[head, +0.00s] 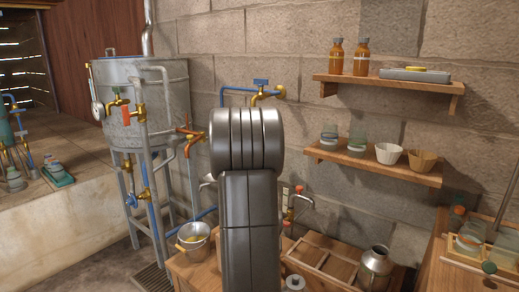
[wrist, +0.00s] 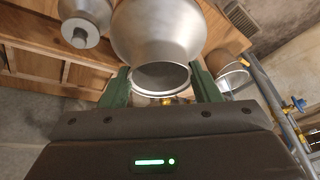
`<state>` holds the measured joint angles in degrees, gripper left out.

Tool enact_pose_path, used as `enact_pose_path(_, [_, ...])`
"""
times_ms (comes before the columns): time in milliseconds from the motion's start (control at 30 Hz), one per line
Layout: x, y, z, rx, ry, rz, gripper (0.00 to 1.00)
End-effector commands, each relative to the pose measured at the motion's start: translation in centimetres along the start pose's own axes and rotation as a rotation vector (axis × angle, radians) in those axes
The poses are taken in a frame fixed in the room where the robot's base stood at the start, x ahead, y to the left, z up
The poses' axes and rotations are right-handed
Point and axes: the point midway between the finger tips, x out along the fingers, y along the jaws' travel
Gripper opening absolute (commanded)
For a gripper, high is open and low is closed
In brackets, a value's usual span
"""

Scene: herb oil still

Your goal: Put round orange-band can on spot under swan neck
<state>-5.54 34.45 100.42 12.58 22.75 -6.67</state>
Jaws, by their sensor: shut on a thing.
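My gripper (wrist: 160,84) is shut on a round silver can (wrist: 160,35), with its green fingers on either side of the can's neck. No orange band shows on the visible part of the held can. In the head view my arm hides the gripper and this can. Another metal can (head: 376,268) stands upright on the bench at the right. A curved tap with a red handle (head: 300,200) comes from the wall just right of my arm. I cannot tell which pipe is the swan neck, and no marked spot shows clearly.
A metal bucket (head: 193,241) stands at the bench's left, also in the wrist view (wrist: 232,76). A wooden tray (head: 322,262) lies right of my arm. A knobbed silver vessel (wrist: 85,20) is close beside the held can. The large still (head: 145,100) stands left; shelves hang right.

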Motion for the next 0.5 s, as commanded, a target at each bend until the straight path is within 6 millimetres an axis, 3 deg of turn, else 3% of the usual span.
enact_pose_path(500, [-4.7, -0.8, -0.6, 0.002, -0.001, -0.016, 0.11])
